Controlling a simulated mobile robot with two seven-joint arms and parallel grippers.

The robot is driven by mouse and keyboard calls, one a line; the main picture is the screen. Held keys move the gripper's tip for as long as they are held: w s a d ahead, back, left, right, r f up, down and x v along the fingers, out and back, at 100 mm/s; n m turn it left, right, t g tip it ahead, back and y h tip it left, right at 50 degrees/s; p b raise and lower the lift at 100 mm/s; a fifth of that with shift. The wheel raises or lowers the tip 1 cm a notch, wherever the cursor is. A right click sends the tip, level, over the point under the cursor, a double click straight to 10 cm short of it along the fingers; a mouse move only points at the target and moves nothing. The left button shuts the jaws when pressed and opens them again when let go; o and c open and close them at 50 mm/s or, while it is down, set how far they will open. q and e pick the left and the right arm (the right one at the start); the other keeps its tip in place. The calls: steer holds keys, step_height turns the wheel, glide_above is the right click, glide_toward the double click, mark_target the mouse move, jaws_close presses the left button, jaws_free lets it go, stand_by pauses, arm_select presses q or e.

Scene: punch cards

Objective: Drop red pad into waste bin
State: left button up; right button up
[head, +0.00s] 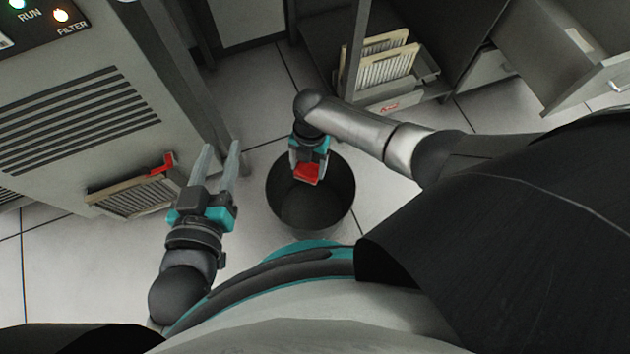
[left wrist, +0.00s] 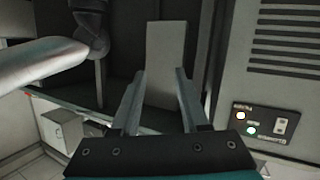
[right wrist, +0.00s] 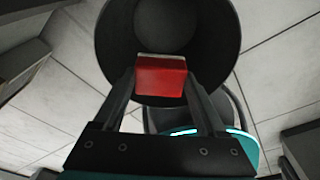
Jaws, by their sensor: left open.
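The red pad (head: 307,174) is between the fingers of my right gripper (head: 308,168), over the mouth of the dark round waste bin (head: 285,205). In the right wrist view the red pad (right wrist: 161,77) sits between the fingertips, with the bin (right wrist: 112,50) open beyond it. The right gripper appears shut on the pad. My left gripper (head: 221,150) is open and empty, left of the bin. In the left wrist view its two fingers (left wrist: 157,85) stand apart with nothing between them.
A grey vented cabinet (head: 110,80) with indicator lights stands at the left; a filter-like tray with a red handle (head: 140,190) juts from it. A rack of cards (head: 385,65) and an open drawer (head: 565,55) are at the upper right. Tiled floor is clear around the bin.

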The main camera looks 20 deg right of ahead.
steer(key=o, duration=0.4)
steer(key=shift+r, duration=0.1)
